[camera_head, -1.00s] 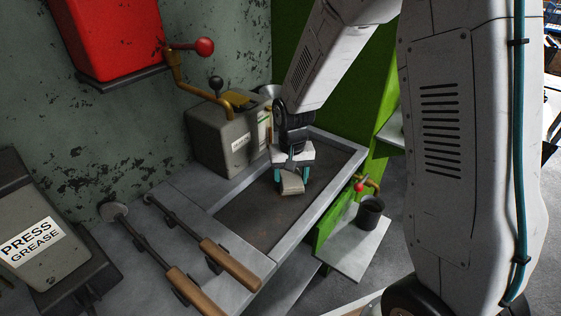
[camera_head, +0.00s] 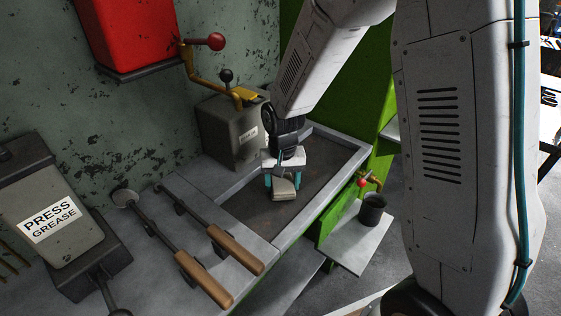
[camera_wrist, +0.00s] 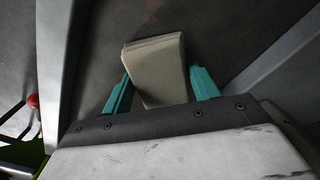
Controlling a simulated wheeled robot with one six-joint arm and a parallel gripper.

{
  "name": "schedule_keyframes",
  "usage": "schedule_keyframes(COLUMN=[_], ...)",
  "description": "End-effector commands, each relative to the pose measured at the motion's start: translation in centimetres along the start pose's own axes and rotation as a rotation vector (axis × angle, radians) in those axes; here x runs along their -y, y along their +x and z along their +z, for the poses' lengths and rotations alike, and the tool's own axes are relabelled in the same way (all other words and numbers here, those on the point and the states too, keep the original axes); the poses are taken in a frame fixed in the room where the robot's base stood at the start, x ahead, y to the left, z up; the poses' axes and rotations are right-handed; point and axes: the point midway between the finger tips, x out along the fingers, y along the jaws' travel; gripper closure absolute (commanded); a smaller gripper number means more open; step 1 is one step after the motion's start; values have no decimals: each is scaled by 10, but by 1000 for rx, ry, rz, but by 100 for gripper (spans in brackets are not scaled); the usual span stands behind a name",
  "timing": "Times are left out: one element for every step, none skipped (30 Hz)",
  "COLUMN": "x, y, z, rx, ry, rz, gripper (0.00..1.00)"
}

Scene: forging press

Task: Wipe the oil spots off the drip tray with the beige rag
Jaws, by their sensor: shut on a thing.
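My gripper (camera_head: 284,183) is shut on the beige rag (camera_head: 284,190), a folded block held between its two teal fingers. In the wrist view the rag (camera_wrist: 157,70) sits between the fingertips (camera_wrist: 160,88) over a dark grey surface. The drip tray (camera_head: 245,209) is a shallow dark, brownish pan with a raised grey rim, and my gripper is low over its middle. I cannot tell whether the rag touches the tray floor. No distinct oil spots can be made out, and my arm and gripper hide part of the tray.
Two wooden-handled tools (camera_head: 235,250) lie on the ledge left of the tray. A grey box (camera_head: 230,130) with a yellow lever stands behind it. A dark cup (camera_head: 372,210) stands on a shelf at the right, near a red-knobbed valve (camera_head: 362,182). A press grease box (camera_head: 50,215) is far left.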

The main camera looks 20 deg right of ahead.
Motion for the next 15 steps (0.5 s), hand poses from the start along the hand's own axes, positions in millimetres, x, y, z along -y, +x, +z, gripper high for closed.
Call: schedule_keyframes(x=[0,0,-1,-1,-1,-2,-2,-2,-2,-2,-2,-2,-2,-2,-3], y=[-7,-16,-26,-26,-28,-32,-34,-37,-41,-44,-46,-50,-52,-55,-59], z=[-2,-2,-2,-1,-1,-1,-1,-1,-1,-2,-2,-2,-2,-2,-2], rx=[-5,-8,-7,-5,-4,-3,-3,-4,-5,-5,-4,-4,-5,-5,-4], ry=[1,1,1,1,2,2,2,2,2,3,3,3,3,3,4], rz=[-2,-3,-3,-2,-2,-1,-1,-1,-2,-2,-2,-2,-2,-2,-2], gripper=[62,62,62,62,62,62,62,62,62,62,62,62,62,62,62])
